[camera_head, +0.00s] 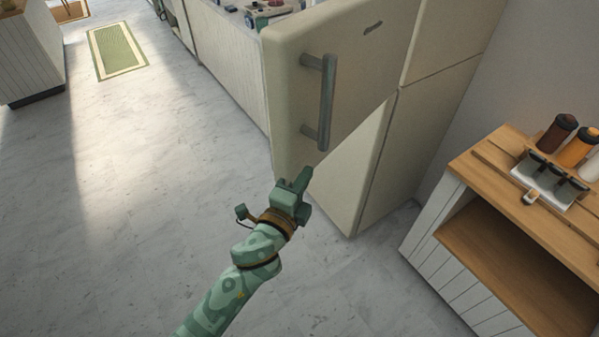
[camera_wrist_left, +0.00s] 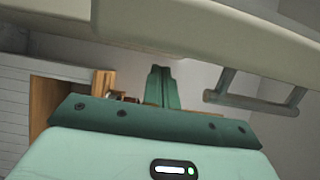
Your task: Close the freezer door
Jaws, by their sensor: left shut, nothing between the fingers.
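The cream freezer door (camera_head: 350,55) stands swung out from the cream fridge body (camera_head: 430,130), its lower edge jutting past the section beneath. Its grey vertical bar handle (camera_head: 326,105) faces me. My left gripper (camera_head: 304,178) is shut and empty, just below the handle near the door's lower edge; I cannot tell whether it touches the door. In the left wrist view, the closed green fingers (camera_wrist_left: 160,88) point ahead, with the pale door (camera_wrist_left: 210,35) across the top and the handle (camera_wrist_left: 260,103) to their right. My right gripper is not in view.
A wooden-topped white cabinet (camera_head: 475,165) stands at the right, with bottles (camera_head: 557,133) and a small tray (camera_head: 540,195) on it. A counter with small items runs behind the door. The marble floor (camera_head: 150,180) is open at the left, with a green rug (camera_head: 117,50) beyond.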

